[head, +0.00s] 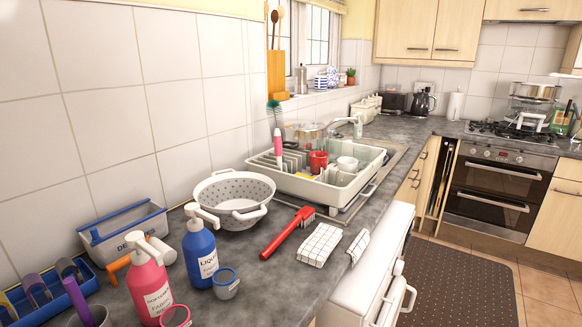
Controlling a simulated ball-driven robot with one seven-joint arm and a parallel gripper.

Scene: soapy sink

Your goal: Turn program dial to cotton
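A white appliance (374,258) stands under the front edge of the counter, seen steeply from above and the side. A small rounded white part (398,268) sticks out from its front, and a larger curved white part (408,298) sticks out below it. I cannot tell whether either is the program dial. No program marks, such as cotton, can be read from this angle. My gripper is not in view.
The grey counter (290,262) holds a colander (233,194), a red brush (287,233), a checked cloth (320,245), pump bottles (201,250) and a full dish rack (320,185). A dark mat (455,285) lies on open tiled floor before the oven (497,190).

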